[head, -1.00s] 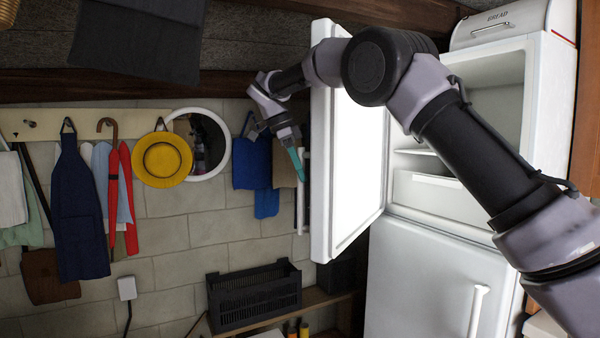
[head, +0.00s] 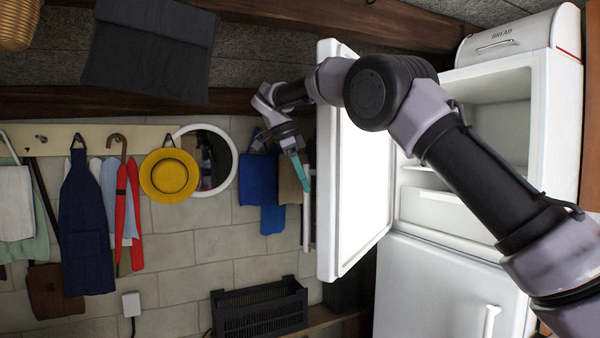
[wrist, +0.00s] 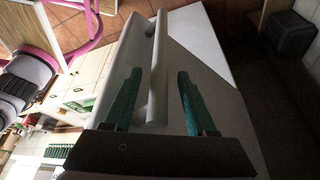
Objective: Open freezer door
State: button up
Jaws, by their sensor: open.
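The white freezer door (head: 355,190) is the upper door of the fridge. It stands swung wide open, with its inner side facing the head camera. The freezer compartment (head: 440,205) behind it is open to view, with a shelf and a white drawer front inside. My gripper (head: 302,172) is on the outer side of the door, beside its edge. In the wrist view my gripper (wrist: 158,80) is open, with green fingers on either side of the white bar handle (wrist: 155,85). I cannot tell whether a finger touches the handle.
The lower fridge door (head: 440,290) is closed. A bread bin (head: 515,35) stands on top of the fridge. A wall rack holds an apron (head: 85,230), a yellow hat (head: 168,176) and cloths near my gripper. A black crate (head: 260,308) sits low by the wall.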

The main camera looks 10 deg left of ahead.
jog(key=shift+v, duration=2.6)
